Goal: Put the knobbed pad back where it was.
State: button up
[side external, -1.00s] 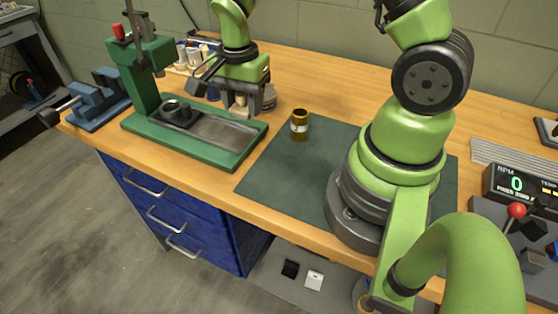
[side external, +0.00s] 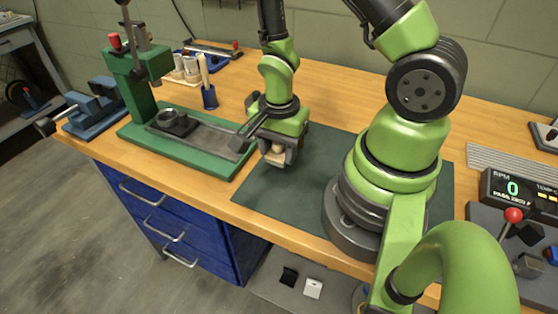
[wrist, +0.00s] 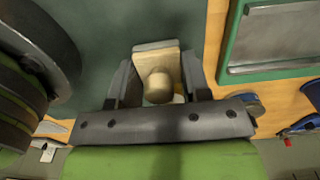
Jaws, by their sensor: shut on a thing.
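The knobbed pad (wrist: 157,86) is a pale wooden plate with a round knob; in the wrist view it sits between my two fingers. My gripper (wrist: 157,75) is shut on it. In the side view my gripper (side external: 277,157) holds the pad (side external: 276,152) over the left part of the dark green mat (side external: 330,155), just right of the green press base. The pad is mostly covered by the fingers there. I cannot tell whether its underside touches the mat.
A green press (side external: 138,70) with a grey tray (side external: 205,140) stands left. A control box (side external: 512,185) is at the right. The mat's front left is clear.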

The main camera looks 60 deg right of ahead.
aim_at(279, 171)
jog(key=shift+f, duration=1.9)
jog(key=shift+f, duration=0.15)
jog(key=o, duration=0.9)
notch_tip(279, 171, up, 12)
jog(key=shift+r, duration=0.15)
jog(key=s+a+r+n+t+y, duration=0.1)
jog(key=s+a+r+n+t, duration=0.1)
jog(key=r+n, duration=0.5)
jog(key=s+a+r+n+t+y, duration=0.1)
jog(key=s+a+r+n+t, duration=0.2)
jog(key=r+n, duration=0.4)
notch_tip(279, 171, up, 5)
jog(key=shift+s+a+f+t, duration=0.2)
jog(key=shift+a+t, duration=0.25)
jog(key=shift+t, duration=0.65)
